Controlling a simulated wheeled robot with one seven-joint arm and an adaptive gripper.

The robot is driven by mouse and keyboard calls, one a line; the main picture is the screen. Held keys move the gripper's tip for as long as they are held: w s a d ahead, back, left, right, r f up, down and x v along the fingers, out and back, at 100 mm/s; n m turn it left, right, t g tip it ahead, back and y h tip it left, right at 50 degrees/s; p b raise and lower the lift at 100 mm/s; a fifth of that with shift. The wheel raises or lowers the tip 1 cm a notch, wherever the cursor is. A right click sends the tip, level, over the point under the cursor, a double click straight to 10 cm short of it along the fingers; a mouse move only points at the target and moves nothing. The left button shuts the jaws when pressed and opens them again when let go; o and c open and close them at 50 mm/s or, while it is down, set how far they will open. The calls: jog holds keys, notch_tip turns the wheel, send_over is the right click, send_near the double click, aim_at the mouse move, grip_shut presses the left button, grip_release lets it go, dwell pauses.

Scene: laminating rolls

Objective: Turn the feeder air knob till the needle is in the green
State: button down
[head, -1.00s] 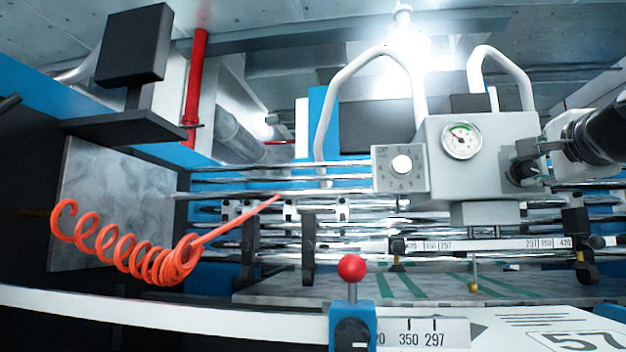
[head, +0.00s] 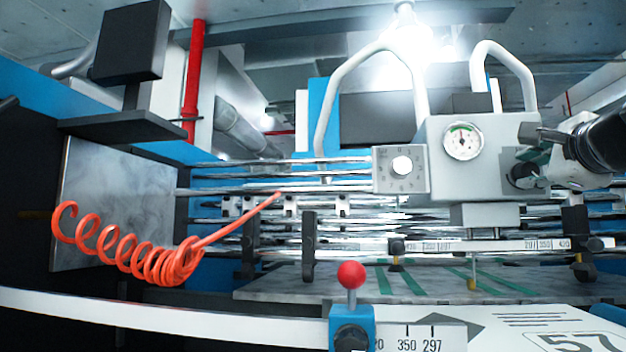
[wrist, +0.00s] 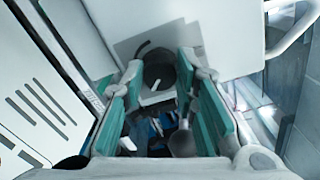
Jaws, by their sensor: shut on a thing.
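The air gauge (head: 463,141) is a round white dial on the grey feeder box (head: 440,180), with a green arc along its top. Its dark needle stands close to upright and seems to point at the green arc; its exact tip is too small to read. The black air knob (head: 524,176) is on the box's front, right of and below the gauge. My gripper (wrist: 159,75) is shut on the knob, teal-padded fingers on either side. In the wrist view the dark knob (wrist: 158,72) shows a white mark; the gauge is out of that view.
A grey box with a white dial (head: 401,166) sits left of the gauge. White curved tube handles (head: 335,110) rise behind. An orange coiled hose (head: 150,262) hangs at left. A red ball lever (head: 351,275) stands in front, clear of my arm.

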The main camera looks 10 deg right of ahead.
jog(key=shift+f, duration=0.1)
jog(key=c, duration=1.3)
grip_release()
jog(key=v, duration=1.2)
